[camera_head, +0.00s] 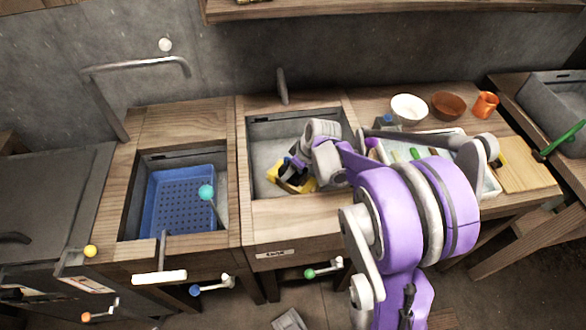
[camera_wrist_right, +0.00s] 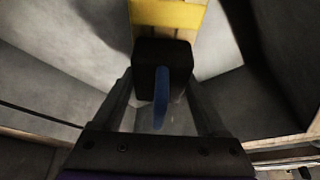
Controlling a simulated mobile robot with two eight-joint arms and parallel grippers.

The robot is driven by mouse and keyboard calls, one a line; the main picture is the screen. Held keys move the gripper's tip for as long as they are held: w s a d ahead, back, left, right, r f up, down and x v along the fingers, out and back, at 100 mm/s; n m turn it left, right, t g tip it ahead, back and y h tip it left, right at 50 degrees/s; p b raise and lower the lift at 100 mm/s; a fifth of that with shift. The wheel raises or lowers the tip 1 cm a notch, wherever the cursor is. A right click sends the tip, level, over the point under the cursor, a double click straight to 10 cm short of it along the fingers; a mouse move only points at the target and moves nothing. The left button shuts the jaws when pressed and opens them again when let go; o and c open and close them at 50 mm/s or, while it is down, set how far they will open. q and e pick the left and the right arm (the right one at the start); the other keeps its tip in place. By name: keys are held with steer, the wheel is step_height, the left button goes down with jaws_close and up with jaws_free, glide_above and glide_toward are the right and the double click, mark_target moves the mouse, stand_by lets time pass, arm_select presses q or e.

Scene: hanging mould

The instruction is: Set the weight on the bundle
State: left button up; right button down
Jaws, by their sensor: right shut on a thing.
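My right gripper (camera_head: 293,172) reaches down into the middle basin, and its fingers (camera_wrist_right: 162,98) show in the right wrist view. It is shut on a dark block (camera_wrist_right: 145,54) with a blue strip (camera_wrist_right: 160,95), which looks like the weight. A yellow piece (camera_wrist_right: 168,14) lies just beyond the dark block; it also shows in the head view (camera_head: 272,173), partly hidden by the gripper. It may be the bundle, but I cannot tell. Whether the dark block touches it is unclear. My left gripper is not in view.
The middle basin's grey walls (camera_head: 262,133) surround the gripper closely. A blue perforated basket (camera_head: 175,205) sits in the left basin. A white bowl (camera_head: 408,108), a brown bowl (camera_head: 447,105) and an orange mug (camera_head: 485,104) stand at the back right, behind a pale tray (camera_head: 490,180).

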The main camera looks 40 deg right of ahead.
steer(key=shift+f, duration=0.15)
jaws_free()
steer(key=shift+r, duration=0.4)
steer(key=p+v, duration=0.2)
steer(key=v, duration=0.9)
steer(key=shift+s+r, duration=0.25)
